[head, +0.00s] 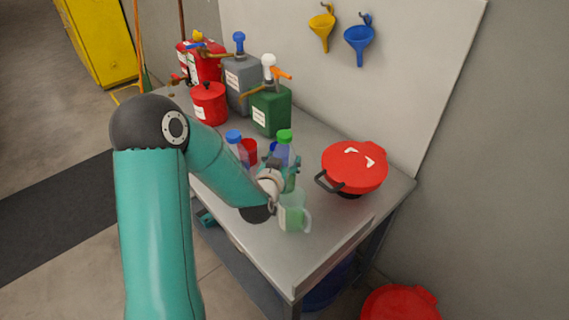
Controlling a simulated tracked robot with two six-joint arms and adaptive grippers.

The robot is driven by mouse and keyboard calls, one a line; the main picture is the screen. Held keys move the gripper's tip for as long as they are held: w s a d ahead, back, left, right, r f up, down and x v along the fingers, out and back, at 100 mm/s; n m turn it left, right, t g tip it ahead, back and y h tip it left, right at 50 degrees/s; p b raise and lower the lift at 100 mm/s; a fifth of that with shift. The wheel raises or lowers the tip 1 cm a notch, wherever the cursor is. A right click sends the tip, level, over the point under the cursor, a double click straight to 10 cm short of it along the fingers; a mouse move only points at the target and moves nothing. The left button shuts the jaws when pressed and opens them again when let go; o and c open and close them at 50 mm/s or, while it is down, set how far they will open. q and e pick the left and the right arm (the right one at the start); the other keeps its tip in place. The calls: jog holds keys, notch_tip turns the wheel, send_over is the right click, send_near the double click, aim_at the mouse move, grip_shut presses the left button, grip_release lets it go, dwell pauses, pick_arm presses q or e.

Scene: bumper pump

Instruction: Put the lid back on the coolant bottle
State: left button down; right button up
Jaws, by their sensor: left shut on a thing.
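A clear bottle with a green lid (285,136) stands upright on the grey workbench (262,238). The lid shows at the top of the bottle (283,152); I cannot tell whether it is seated. My left gripper (284,166) reaches in from the front left and is shut around the bottle's body, below the lid. The lower part of the bottle is partly hidden by my gripper and wrist. My right gripper is not in view.
A clear jug (293,216) with green liquid stands close in front of my wrist. A blue-capped bottle (234,138) and a red cup (249,150) are left. A red lidded pot (354,166) is right. Several canisters, including a green one (270,110), stand behind.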

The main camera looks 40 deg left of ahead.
pick_arm(q)
jog(key=shift+f, duration=0.45)
jog(key=shift+f, duration=0.2)
jog(key=shift+c, duration=0.6)
grip_release()
jog(key=shift+r, duration=0.1)
